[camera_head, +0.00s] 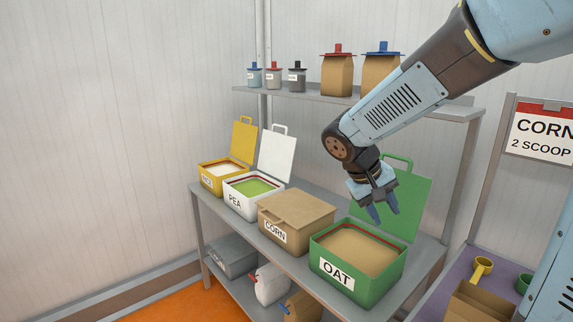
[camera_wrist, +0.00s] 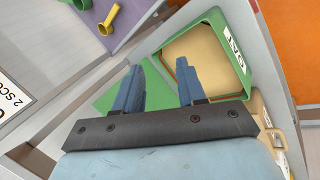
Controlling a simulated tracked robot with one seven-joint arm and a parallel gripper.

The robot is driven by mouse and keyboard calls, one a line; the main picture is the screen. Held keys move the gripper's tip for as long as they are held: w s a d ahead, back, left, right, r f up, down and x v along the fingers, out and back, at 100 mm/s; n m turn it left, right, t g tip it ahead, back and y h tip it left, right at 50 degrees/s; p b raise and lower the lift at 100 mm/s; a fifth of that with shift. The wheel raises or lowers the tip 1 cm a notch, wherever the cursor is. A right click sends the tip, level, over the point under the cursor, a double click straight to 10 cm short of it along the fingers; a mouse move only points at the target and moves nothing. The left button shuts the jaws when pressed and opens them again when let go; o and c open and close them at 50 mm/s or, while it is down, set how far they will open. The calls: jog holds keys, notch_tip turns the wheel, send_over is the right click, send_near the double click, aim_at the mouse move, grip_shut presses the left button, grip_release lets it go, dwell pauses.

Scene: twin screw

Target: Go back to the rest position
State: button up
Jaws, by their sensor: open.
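My gripper (camera_head: 383,213) hangs from my arm above the back edge of the green OAT bin, in front of its raised green lid (camera_head: 407,205). Its two blue fingers are apart with nothing between them, as the wrist view also shows (camera_wrist: 158,88). The OAT bin (camera_head: 335,284) is open and filled with tan contents. In the wrist view the OAT bin (camera_wrist: 240,60) lies just beyond the fingers.
The tan CORN bin (camera_head: 275,234) is closed. The PEA bin (camera_head: 234,203) and a yellow bin (camera_head: 208,185) stand open at left. An upper shelf (camera_head: 290,94) holds bags and jars. A yellow scoop (camera_head: 480,272) lies on a purple surface (camera_head: 437,296) at right.

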jog(key=s+d+r+m+t+y, duration=0.1)
jog(key=s+r+t+y, duration=0.1)
jog(key=s, duration=0.5)
jog(key=s+r+m+t+y, duration=0.1)
jog(key=s+r+t+y, duration=0.1)
jog(key=s, duration=0.6)
notch_tip(320, 180, up, 3)
jog(key=shift+s+d+f+y, duration=0.2)
jog(key=shift+d+y, duration=0.15)
jog(key=shift+y, duration=0.55)
